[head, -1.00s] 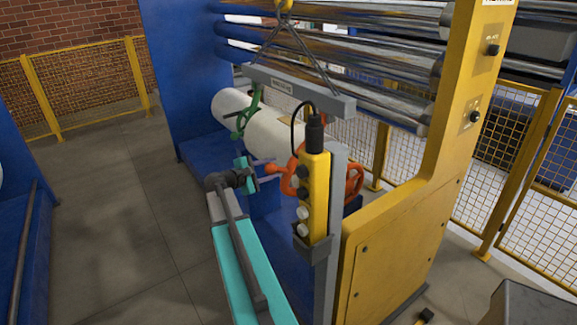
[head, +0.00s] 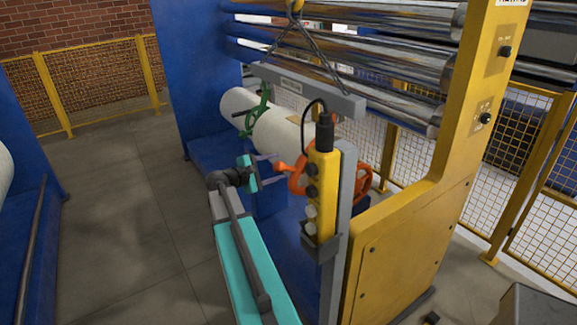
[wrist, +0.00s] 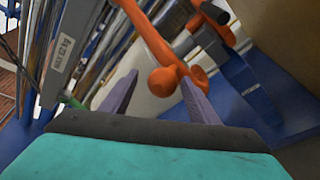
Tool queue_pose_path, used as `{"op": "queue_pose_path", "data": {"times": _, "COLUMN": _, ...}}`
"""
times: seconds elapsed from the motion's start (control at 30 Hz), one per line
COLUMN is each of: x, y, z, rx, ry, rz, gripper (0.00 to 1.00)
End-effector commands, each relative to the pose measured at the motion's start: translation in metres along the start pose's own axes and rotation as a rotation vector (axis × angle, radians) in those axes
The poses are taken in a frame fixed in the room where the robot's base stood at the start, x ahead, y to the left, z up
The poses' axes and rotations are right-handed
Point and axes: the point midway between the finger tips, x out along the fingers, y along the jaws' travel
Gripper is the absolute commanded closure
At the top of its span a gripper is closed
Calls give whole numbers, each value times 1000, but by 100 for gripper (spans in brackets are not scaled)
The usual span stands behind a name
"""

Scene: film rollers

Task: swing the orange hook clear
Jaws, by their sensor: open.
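The orange hook (head: 298,181) hangs from the grey lifting beam (head: 310,92), around the near end of the white roll (head: 270,122). Its ball-ended handle sticks out to the left. In the wrist view the orange hook (wrist: 152,38) fills the upper middle, and its ball lies between my fingertips in the picture. My gripper (head: 268,169) is open and close in front of the ball; in the wrist view my gripper (wrist: 153,98) shows both fingers apart. I cannot tell whether either finger touches it. The yellow pendant partly hides the hook in the head view.
A green hook (head: 256,118) sits around the roll's far part. The yellow pendant (head: 320,190) on a grey post (head: 342,215) stands just right of my gripper. A yellow machine frame (head: 400,245) is further right. Open floor (head: 120,220) lies left.

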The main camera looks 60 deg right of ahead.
Motion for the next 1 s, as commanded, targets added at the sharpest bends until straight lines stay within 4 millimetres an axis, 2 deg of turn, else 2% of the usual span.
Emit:
{"op": "queue_pose_path", "data": {"times": 0.63, "x": -98, "y": -2, "z": 2, "rx": 2, "ry": 3, "rz": 3, "gripper": 45}}
{"op": "queue_pose_path", "data": {"times": 0.8, "x": -114, "y": -1, "z": 2, "rx": 1, "ry": 2, "rz": 3, "gripper": 45}}
{"op": "queue_pose_path", "data": {"times": 1.0, "x": -122, "y": -1, "z": 3, "rx": 1, "ry": 1, "rz": 2, "gripper": 45}}
